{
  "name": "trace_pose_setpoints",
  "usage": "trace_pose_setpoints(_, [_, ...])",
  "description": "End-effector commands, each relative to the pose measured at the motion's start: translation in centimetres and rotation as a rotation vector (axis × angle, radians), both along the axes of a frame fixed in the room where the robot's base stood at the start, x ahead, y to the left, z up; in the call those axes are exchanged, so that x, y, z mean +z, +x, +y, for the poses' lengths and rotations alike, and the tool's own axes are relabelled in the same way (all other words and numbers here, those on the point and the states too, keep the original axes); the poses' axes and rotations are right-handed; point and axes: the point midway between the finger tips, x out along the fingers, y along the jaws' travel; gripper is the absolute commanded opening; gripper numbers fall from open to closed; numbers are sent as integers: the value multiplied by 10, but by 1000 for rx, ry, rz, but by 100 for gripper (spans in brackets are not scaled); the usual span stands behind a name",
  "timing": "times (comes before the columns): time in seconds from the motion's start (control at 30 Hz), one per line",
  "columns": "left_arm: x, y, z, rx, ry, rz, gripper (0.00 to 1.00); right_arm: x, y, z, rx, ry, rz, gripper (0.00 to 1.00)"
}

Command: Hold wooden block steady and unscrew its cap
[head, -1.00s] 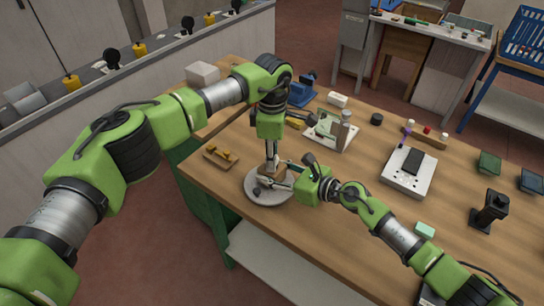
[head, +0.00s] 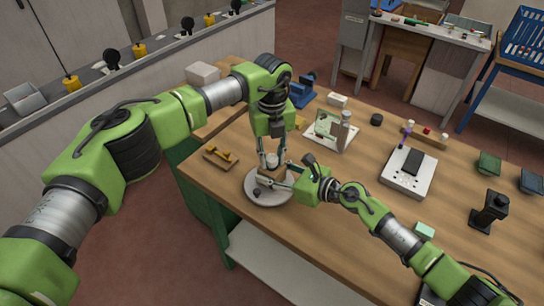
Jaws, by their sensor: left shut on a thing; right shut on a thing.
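The wooden block (head: 273,174) stands on a round grey plate (head: 262,199) near the table's left front edge. My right gripper (head: 277,183) comes in low from the right and is shut on the block. My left gripper (head: 270,163) points down from above, its fingers on either side of the block's small pale cap (head: 271,159), and is shut on it. The fingers hide much of the block, and I cannot tell how far the cap sits above it.
A wooden piece with yellow parts (head: 221,157) lies left of the plate. Behind stand a white board with an upright part (head: 331,130) and a blue device (head: 301,92). A white box with a black pad (head: 409,171) is to the right. The front middle of the table is clear.

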Motion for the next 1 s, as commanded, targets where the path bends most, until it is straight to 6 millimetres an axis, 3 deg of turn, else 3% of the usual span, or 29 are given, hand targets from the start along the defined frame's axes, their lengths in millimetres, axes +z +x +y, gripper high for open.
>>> trace_pose_setpoints(0.8, [1,1,3,1606,-3,-5,0,0,-1,1,4,0,0,0])
trace_pose_setpoints(1.0, [1,1,3,1849,-4,-5,0,0,-1,1,4,1,1,0])
